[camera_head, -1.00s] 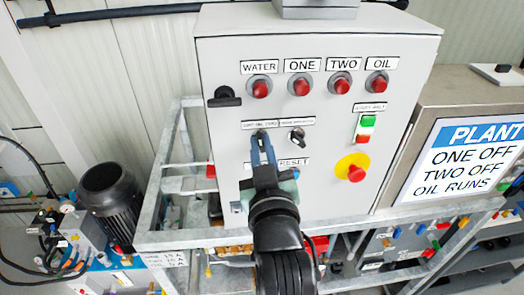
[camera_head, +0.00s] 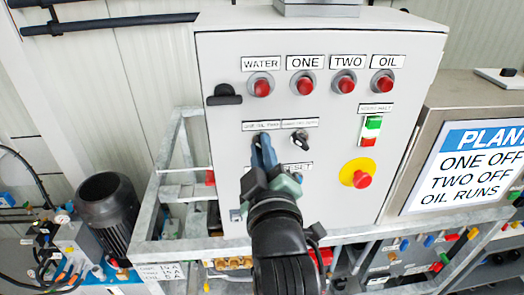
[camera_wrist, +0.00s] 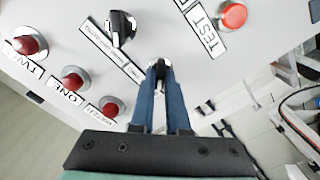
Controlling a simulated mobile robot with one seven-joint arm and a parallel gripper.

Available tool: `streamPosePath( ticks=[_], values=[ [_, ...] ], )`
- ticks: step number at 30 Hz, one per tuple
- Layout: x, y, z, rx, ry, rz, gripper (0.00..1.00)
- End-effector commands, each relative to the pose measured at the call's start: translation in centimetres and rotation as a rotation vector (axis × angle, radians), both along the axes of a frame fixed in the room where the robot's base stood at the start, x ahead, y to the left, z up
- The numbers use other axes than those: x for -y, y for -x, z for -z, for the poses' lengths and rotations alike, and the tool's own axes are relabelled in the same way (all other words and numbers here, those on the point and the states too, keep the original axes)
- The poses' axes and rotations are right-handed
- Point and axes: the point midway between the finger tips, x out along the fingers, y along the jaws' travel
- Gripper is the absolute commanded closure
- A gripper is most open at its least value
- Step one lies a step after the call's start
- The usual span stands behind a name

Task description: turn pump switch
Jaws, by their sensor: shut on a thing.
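The grey control box (camera_head: 225,70) fills the middle of the head view. My gripper (camera_head: 262,145) is at the left rotary switch on its front, under a small label plate (camera_head: 262,125). In the wrist view the blue fingers (camera_wrist: 158,75) are closed around the small switch knob (camera_wrist: 158,68), which is mostly hidden between the tips. A second black rotary switch (camera_head: 300,138) sits to the right, free of the gripper; it also shows in the wrist view (camera_wrist: 121,27). The exact angle of the gripped knob cannot be told.
Red lamps in a row (camera_head: 262,86) sit above, labelled WATER, ONE, TWO and OIL. A red stop button on a yellow disc (camera_head: 357,174) and a green-red switch (camera_head: 371,130) are to the right. A metal frame rail (camera_head: 215,245) runs below the box.

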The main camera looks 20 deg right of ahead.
Motion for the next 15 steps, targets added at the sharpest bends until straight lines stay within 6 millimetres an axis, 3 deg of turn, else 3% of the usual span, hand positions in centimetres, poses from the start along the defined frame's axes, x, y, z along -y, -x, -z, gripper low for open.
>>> streamPosePath(
  ticks=[12, 13, 15],
  values=[
    [0.03, 0.01, 0.06, -0.004, 0.005, 0.001, 1.0],
    [0.03, 0.01, 0.06, -0.004, 0.005, 0.001, 0.81],
    [0.03, 0.01, 0.06, -0.004, 0.005, 0.001, 0.68]
  ],
)
